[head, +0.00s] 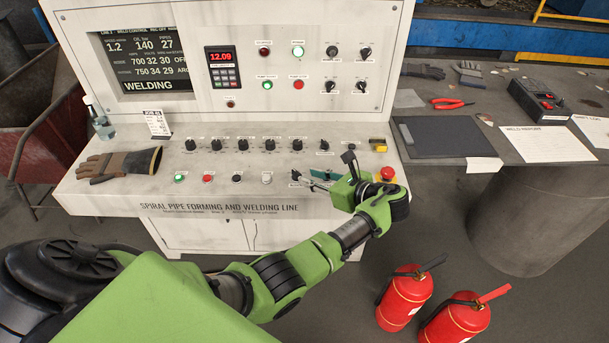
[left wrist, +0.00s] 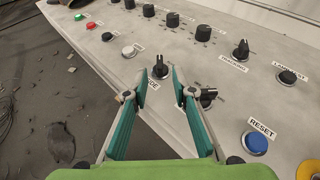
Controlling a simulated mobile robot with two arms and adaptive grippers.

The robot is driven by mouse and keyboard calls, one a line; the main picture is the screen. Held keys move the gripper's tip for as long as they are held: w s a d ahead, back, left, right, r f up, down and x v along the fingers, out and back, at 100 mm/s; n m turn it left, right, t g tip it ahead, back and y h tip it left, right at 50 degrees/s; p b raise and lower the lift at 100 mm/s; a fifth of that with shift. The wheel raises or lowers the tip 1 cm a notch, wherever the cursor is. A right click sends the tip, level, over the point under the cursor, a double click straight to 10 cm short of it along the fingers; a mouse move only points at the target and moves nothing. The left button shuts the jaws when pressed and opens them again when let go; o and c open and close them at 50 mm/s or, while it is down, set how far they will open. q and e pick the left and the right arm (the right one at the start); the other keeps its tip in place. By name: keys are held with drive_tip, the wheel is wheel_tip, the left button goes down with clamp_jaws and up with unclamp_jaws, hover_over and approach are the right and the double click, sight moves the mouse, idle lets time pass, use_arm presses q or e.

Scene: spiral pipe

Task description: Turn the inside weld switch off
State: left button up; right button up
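My left gripper (head: 309,179) is low over the right part of the console's sloped panel. In the left wrist view its two teal fingers (left wrist: 159,76) are apart, with a small black rotary switch (left wrist: 160,67) between their tips. I cannot tell whether they touch it. Its label is partly covered; only "IRE" reads. A second black rotary switch (left wrist: 208,97) sits just right of the right finger. I cannot read which switch is the inside weld one. The screen (head: 145,62) shows "WELDING", one row ending in "OFF" and another in "ARC". My right gripper is out of view.
A blue reset button (left wrist: 255,144) and several black knobs (left wrist: 203,33) surround the fingers. A red emergency stop (head: 387,173) is close to my left wrist. A glove (head: 118,164) lies on the panel's left. Two fire extinguishers (head: 405,295) stand on the floor.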

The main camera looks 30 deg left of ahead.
use_arm(q)
drive_tip(key=v, duration=0.8)
drive_tip(key=shift+f, duration=0.1)
